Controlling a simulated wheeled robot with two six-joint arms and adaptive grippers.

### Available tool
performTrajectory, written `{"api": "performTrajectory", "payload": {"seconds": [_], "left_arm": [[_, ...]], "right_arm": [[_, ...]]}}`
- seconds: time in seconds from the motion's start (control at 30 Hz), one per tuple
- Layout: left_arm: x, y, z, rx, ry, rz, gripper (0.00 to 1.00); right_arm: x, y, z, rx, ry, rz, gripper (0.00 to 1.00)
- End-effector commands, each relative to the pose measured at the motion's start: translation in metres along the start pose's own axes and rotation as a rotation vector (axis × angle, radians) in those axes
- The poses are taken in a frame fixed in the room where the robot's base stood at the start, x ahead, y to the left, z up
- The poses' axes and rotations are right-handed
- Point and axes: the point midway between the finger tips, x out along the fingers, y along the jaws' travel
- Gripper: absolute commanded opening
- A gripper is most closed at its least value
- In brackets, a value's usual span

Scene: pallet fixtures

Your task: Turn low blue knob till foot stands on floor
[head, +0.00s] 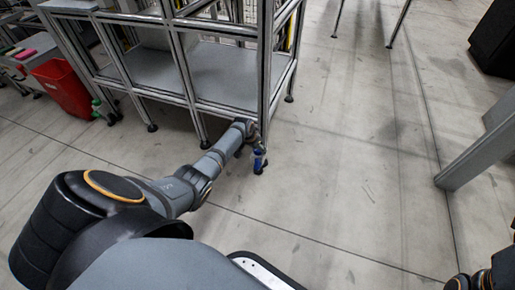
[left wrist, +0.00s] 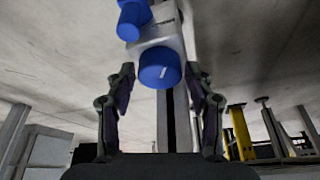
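In the head view a blue fitting (head: 259,158) sits low at the front corner post of the metal frame, close to the floor. In the left wrist view a round blue knob (left wrist: 160,68) lies between the fingertips, on a pale grey block. A second blue cylinder (left wrist: 133,18) shows above it at the picture's top edge. My left gripper (head: 255,137) reaches the corner post. Its two fingers also show in the left wrist view (left wrist: 161,84), spread apart with gaps to the knob. Whether the foot touches the floor cannot be told.
The aluminium frame with grey shelves (head: 225,75) stands on several dark feet. A red bin (head: 65,87) is at its left. A grey beam (head: 480,150) slants in at right. The concrete floor (head: 350,130) between is clear.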

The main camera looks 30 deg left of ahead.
Motion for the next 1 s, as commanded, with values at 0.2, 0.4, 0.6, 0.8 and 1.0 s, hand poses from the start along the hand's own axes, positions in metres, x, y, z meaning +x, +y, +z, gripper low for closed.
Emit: {"api": "performTrajectory", "payload": {"seconds": [0.2, 0.4, 0.6, 0.8, 1.0], "left_arm": [[0.0, 0.0, 0.0, -0.001, -0.001, 0.0, 0.66], [-0.003, 0.0, 0.0, 0.0, -0.001, 0.0, 0.66], [-0.029, -0.001, 0.0, 0.001, 0.002, -0.002, 0.66], [-0.074, -0.002, 0.0, 0.003, 0.001, -0.004, 0.66], [-0.109, -0.001, 0.0, 0.001, 0.0, -0.002, 0.66]], "right_arm": [[0.0, 0.0, 0.0, 0.0, 0.0, 0.0, 0.0], [0.001, 0.0, 0.0, 0.0, 0.002, 0.001, 0.0], [0.0, 0.0, 0.0, 0.0, 0.001, 0.001, 0.0], [0.0, 0.0, 0.0, 0.0, 0.001, 0.0, 0.0], [0.0, 0.0, 0.0, 0.0, 0.001, 0.0, 0.0]]}}
